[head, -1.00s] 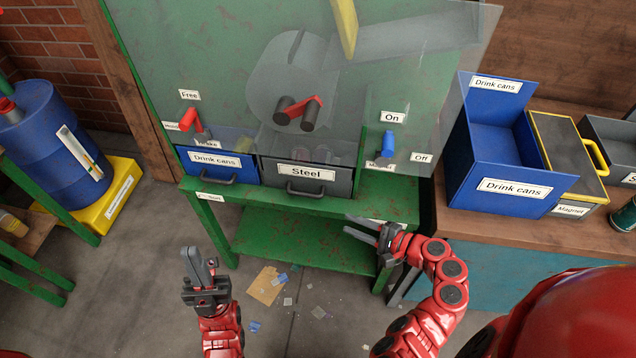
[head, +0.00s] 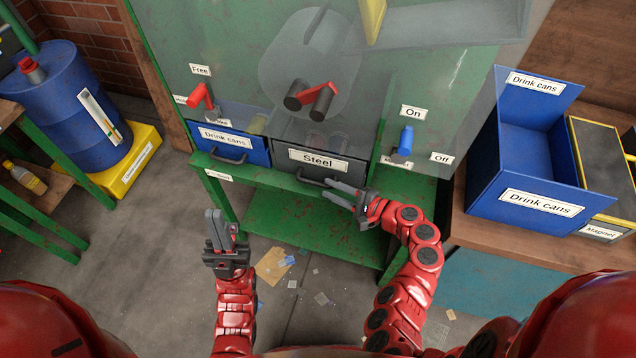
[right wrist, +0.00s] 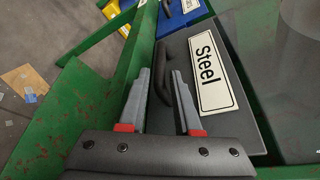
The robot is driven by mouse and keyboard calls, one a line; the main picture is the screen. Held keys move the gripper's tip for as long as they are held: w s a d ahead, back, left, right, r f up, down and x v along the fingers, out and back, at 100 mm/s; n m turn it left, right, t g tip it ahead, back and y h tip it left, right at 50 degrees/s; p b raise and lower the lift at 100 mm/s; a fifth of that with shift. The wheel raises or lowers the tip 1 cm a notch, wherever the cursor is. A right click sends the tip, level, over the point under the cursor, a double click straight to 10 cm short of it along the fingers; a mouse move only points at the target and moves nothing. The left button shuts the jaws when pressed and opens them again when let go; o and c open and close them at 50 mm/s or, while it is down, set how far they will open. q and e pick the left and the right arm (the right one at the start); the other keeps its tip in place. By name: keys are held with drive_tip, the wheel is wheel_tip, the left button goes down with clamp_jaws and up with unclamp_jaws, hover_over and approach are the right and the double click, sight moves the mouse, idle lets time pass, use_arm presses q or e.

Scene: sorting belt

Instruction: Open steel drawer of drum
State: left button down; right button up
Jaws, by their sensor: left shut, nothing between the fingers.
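The steel drawer (head: 285,155) is a dark grey front with a white "Steel" label, under the clear drum (head: 317,60) in the green stand. It looks shut. Its black handle (head: 316,181) also shows in the right wrist view (right wrist: 160,75). My right gripper (head: 328,188) is open at the right end of this handle. In the right wrist view its fingertips (right wrist: 160,73) lie either side of the handle in the picture; I cannot tell whether they touch it. My left gripper (head: 217,228) is shut and empty, low in front of the stand, away from the drawers.
A blue "Drink cans" drawer (head: 256,155) is left of the steel one. A red lever (head: 200,97) and a blue switch (head: 404,143) flank the drum. A blue bin (head: 484,200) stands on the right table. A green shelf (head: 300,230) lies below, with litter on the floor.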

sight(325, 187)
drive_tip(key=x, duration=0.5)
drive_tip(key=shift+w, duration=0.1)
clamp_jaws()
idle(1.3)
